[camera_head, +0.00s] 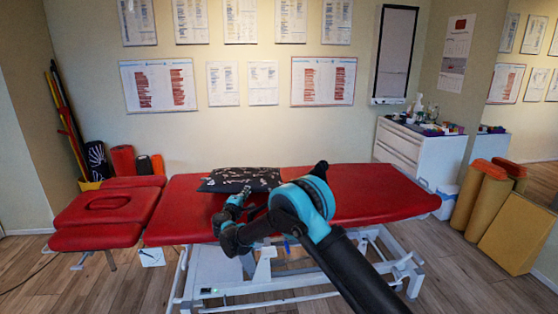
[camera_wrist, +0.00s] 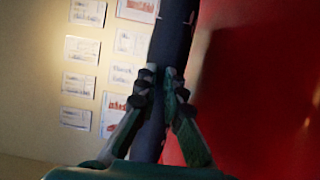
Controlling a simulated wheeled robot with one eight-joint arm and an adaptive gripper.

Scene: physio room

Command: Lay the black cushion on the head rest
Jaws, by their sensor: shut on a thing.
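The black cushion (camera_head: 242,179) has a white pattern and lies roughly level over the red treatment table (camera_head: 375,188), near the back edge. It shows edge-on as a dark strip in the wrist view (camera_wrist: 173,40). My gripper (camera_head: 243,195) is shut on the cushion's near edge; its fingertips (camera_wrist: 160,88) pinch it from both sides. I cannot tell whether the cushion touches the table. The red head rest (camera_head: 148,182), with an oval face hole and side pads, is at the table's left end, left of the cushion. Its top is bare.
Another black-and-white patterned item (camera_head: 97,158) and red rolls (camera_head: 123,160) stand by the left wall. A white cabinet (camera_head: 405,148) with small items is at the back right. Yellow and red rolls (camera_head: 480,195) stand at the right. Floor is free left of the table.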

